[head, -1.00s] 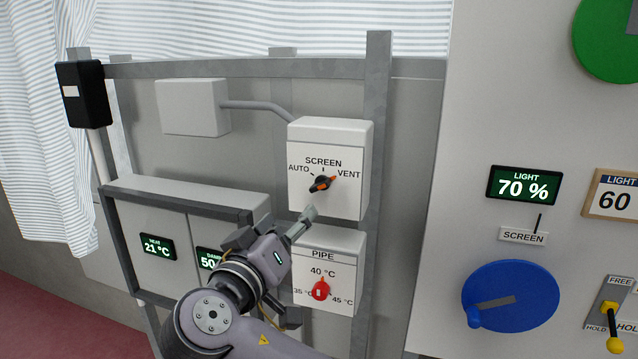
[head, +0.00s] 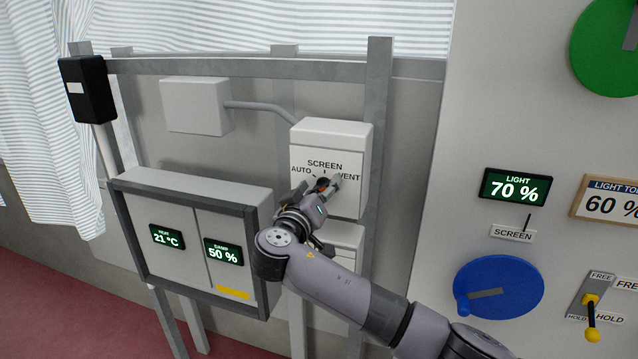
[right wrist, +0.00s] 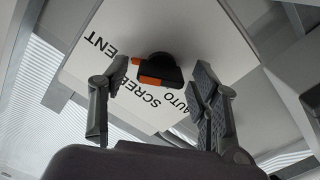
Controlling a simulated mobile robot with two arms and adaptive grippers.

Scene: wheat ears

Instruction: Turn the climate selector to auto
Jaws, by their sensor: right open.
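The climate selector is a black knob with an orange pointer (head: 322,183) on a white box (head: 345,145) marked AUTO, SCREEN and VENT. In the head view my right gripper covers part of it. In the right wrist view the knob (right wrist: 165,70) shows upside down, its orange mark on the side towards VENT. My right gripper (head: 319,187) is open in front of the knob, one finger on each side; in the right wrist view the open fingers (right wrist: 155,85) flank it. I cannot tell if they touch it. My left gripper is not in view.
A grey cabinet (head: 190,187) with heat and damp displays stands at left. A metal post (head: 377,100) runs beside the selector box. A panel with a blue dial (head: 505,270) stands at right.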

